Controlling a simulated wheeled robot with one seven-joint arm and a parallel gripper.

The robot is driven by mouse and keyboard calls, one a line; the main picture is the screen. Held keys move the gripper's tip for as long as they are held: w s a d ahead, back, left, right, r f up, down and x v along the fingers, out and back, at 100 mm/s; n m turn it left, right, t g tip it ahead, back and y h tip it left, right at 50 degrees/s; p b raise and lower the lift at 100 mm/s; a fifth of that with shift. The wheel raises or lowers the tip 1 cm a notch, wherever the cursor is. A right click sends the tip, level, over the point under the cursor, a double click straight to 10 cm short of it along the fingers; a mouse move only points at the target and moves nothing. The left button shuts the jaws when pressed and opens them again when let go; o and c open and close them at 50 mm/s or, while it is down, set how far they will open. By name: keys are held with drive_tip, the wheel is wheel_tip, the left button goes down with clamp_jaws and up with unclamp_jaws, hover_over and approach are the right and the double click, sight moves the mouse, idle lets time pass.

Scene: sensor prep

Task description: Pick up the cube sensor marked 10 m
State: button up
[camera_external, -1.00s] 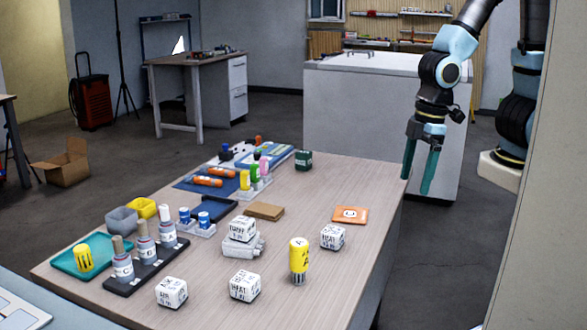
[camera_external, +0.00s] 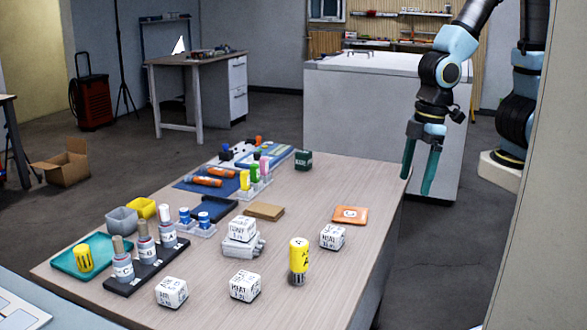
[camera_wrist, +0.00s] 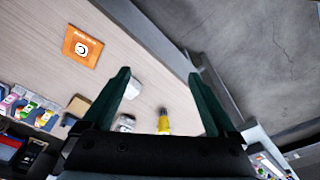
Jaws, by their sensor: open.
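Several white cubes with black print stand on the wooden table. One cube (camera_external: 241,229) sits on top of a grey-white box; another cube (camera_external: 332,237) stands to the right of the yellow cylinder. Two more, a front left cube (camera_external: 172,292) and a front middle cube (camera_external: 245,286), stand near the front edge. The print is too small to tell which is marked 10 m. My gripper (camera_external: 418,184) is open and empty, pointing down by the table's right edge, well apart from the cubes. Its two fingers also show in the wrist view (camera_wrist: 160,76).
A yellow cylinder (camera_external: 299,258) stands among the cubes. An orange card (camera_external: 350,215), a brown block (camera_external: 264,211) and a dark green cube (camera_external: 304,159) lie farther back. A black rack of bottles (camera_external: 130,281) and a teal tray (camera_external: 68,258) are at left. The table's right end is clear.

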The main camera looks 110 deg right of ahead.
wheel_tip(320, 180, down, 6)
drive_tip(key=s+d+m+g+y+b, duration=0.2)
drive_tip(key=m+b, duration=0.2)
drive_tip(key=m, duration=0.1)
drive_tip(key=m+t+y+b, duration=0.7)
drive_tip(key=m+t+b, duration=0.4)
drive_tip(key=m, duration=1.1)
approach(333, 237)
drive_tip(key=f, duration=0.1)
drive_tip(key=w+f, duration=0.1)
drive_tip(key=shift+w+a+f, duration=0.2)
drive_tip(key=shift+a+f, duration=0.05)
drive_tip(key=shift+a, duration=0.15)
drive_tip(key=shift+d+x, duration=0.15)
drive_tip(key=shift+x, duration=1.4)
drive_tip(key=shift+d+x, duration=0.2)
drive_tip(key=shift+x, duration=1.3)
drive_tip(key=shift+w+f, duration=0.15)
drive_tip(key=shift+f, duration=0.05)
drive_tip(key=c, duration=1.5)
